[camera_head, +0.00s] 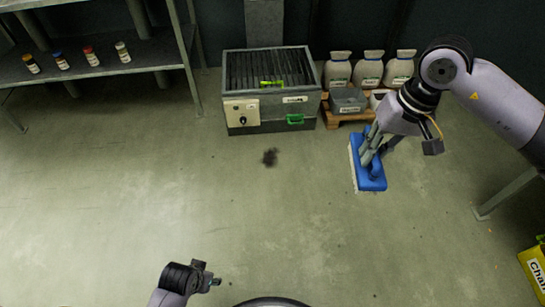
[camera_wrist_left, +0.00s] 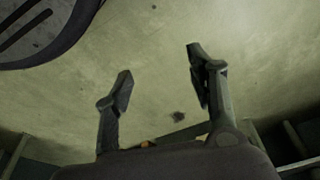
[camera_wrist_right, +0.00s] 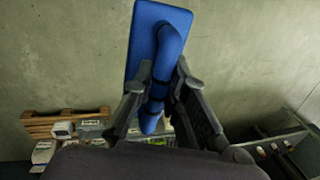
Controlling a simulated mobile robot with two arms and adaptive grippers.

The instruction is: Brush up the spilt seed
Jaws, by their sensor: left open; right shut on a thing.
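The spilt seed (camera_head: 270,157) is a small dark patch on the floor in front of the grey machine.
The grey machine (camera_head: 243,125) with a slatted top stands at the back. Beside it, white jugs (camera_head: 372,70) and a grey bin (camera_head: 347,101) stand on a wooden pallet (camera_head: 331,122). A shelf (camera_head: 90,72) holds small bottles at left. A yellow box (camera_head: 535,264) is at lower right. The middle floor is clear.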

